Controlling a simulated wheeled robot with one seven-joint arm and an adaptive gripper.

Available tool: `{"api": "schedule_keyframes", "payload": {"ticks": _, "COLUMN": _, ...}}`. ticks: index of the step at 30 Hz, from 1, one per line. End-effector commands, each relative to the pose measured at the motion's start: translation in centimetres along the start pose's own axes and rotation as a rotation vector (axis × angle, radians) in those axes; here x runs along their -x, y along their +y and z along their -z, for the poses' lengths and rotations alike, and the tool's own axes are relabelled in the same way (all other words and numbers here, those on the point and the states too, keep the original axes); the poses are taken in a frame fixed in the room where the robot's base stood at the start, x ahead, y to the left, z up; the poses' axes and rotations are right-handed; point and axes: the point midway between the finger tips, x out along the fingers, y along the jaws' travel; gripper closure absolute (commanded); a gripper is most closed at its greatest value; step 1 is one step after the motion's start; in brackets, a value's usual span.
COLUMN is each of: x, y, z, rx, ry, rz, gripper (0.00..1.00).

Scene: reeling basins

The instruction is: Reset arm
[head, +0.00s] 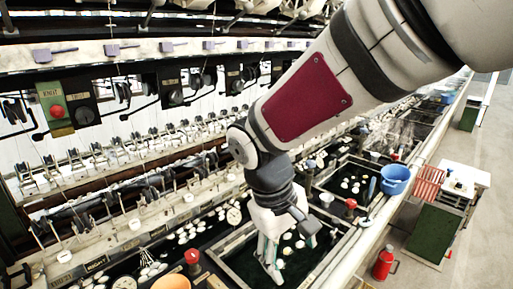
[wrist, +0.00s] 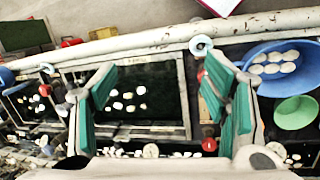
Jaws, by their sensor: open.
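My arm reaches down from the upper right of the head view, and my gripper (head: 285,262) hangs low over a dark basin at the front. In the wrist view my gripper (wrist: 168,92) has its two green-padded fingers spread wide apart with nothing between them. Below and beyond the fingers is a dark basin (wrist: 188,110) with several white cocoons (wrist: 128,95) floating in it. How high the fingertips are above the water is hard to tell.
A blue tub (head: 396,178) sits on the basin edge at right. A red canister (head: 385,262) is on the floor. The wrist view shows a green bowl (wrist: 296,112). The aisle at right has free floor.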

Motion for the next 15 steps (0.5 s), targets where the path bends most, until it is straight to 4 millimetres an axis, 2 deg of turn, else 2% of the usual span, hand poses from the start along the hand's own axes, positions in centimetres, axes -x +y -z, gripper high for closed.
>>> {"api": "schedule_keyframes", "payload": {"ticks": 1, "x": 1.0, "y": 1.2, "z": -1.3, "rx": -0.051, "ry": 0.035, "rz": 0.009, "gripper": 0.32}}
{"api": "schedule_keyframes", "payload": {"ticks": 6, "x": 3.5, "y": 4.0, "z": -5.3, "rx": -0.206, "ry": 0.143, "rz": 0.044, "gripper": 0.32}}
{"api": "schedule_keyframes", "payload": {"ticks": 15, "x": 6.3, "y": 6.6, "z": -12.5, "rx": -0.468, "ry": 0.355, "rz": 0.093, "gripper": 0.32}}
